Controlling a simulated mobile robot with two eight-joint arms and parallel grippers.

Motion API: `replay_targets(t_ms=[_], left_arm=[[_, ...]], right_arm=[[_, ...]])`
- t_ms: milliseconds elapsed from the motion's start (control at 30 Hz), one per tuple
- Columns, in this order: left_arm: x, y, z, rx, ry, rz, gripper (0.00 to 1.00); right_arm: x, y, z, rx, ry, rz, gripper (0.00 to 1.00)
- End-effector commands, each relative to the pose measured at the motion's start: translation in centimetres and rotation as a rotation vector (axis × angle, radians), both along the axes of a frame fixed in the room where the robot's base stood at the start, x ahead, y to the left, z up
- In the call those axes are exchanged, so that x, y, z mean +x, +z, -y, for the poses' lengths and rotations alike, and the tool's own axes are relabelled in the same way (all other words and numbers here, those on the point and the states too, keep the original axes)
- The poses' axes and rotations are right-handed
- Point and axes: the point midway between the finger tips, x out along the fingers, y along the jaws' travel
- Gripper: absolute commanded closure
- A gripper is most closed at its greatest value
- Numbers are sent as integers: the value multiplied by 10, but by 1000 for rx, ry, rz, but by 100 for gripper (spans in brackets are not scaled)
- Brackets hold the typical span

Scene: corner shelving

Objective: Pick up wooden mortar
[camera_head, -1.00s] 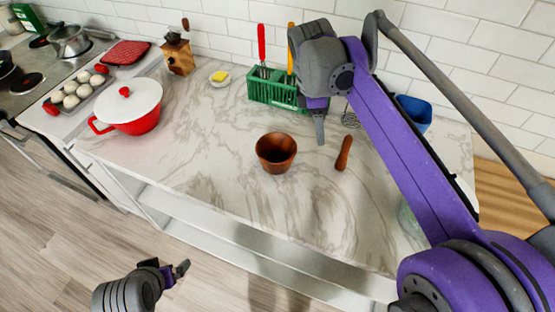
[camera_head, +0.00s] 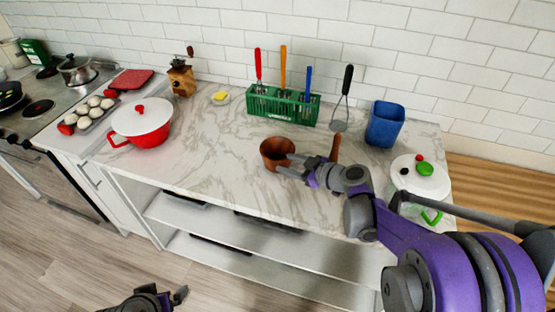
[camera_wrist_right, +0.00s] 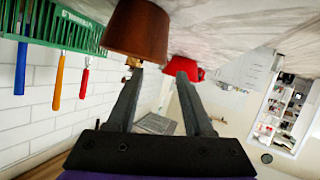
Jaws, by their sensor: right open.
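The wooden mortar (camera_head: 274,153) is a brown cup standing upright on the marble counter (camera_head: 215,140). In the right wrist view, which looks upside down, the mortar (camera_wrist_right: 137,30) is at the top, just beyond the left-hand finger. My right gripper (camera_head: 287,165) is open and empty, its fingertips close against the mortar's right side in the head view. In the wrist view its two fingers (camera_wrist_right: 158,70) are apart; I cannot tell whether one touches the mortar. The wooden pestle (camera_head: 335,148) stands out behind my right wrist, partly hidden. My left gripper (camera_head: 178,295) is low at the bottom edge, away from the counter.
A green utensil rack (camera_head: 282,106) stands behind the mortar, with a whisk (camera_head: 341,115) and blue container (camera_head: 385,124) to its right. A red pot with white lid (camera_head: 141,120) is left. A white-lidded pot (camera_head: 420,177) is near my right arm. Counter left of the mortar is clear.

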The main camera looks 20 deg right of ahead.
Motion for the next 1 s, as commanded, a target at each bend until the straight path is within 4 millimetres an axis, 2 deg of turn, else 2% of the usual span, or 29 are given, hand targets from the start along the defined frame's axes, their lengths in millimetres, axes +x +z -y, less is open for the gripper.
replay_targets(t_ms=[100, 333, 600, 933, 1000], left_arm=[[0, 0, 0, 0, 0, 0, 0], [0, 0, 0, 0, 0, 0, 0], [0, 1, 0, 0, 0, 0, 0], [0, 1, 0, 0, 0, 0, 0], [0, 1, 0, 0, 0, 0, 0]], right_arm=[[15, -7, -10, 0, 4, -1, 48], [29, -14, -19, -1, 4, -3, 48], [59, -28, -39, 0, 4, -3, 48], [65, -31, -42, -1, 2, -3, 48], [65, -31, -42, -1, 2, -3, 61]])
